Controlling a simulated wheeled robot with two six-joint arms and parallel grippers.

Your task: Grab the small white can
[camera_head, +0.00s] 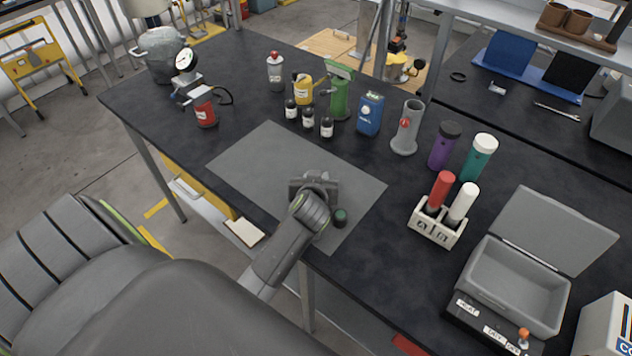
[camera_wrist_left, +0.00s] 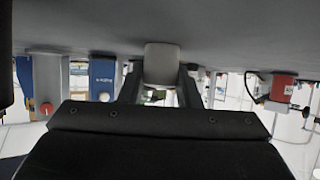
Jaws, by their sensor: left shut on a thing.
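My left gripper (camera_head: 314,184) is over the grey mat (camera_head: 262,160) on the dark workbench in the head view. In the left wrist view, which looks upside down, its two fingers (camera_wrist_left: 160,84) close on a small white can (camera_wrist_left: 162,62) from both sides. The can's far end meets the grey surface at the top of that view. In the head view the can is hidden behind the gripper and wrist. My right gripper is not in view.
Behind the mat are small black bottles (camera_head: 308,118), a blue box (camera_head: 369,113) and a grey cylinder (camera_head: 406,130). A white rack (camera_head: 437,232) stands to the right. The mat's left part is clear.

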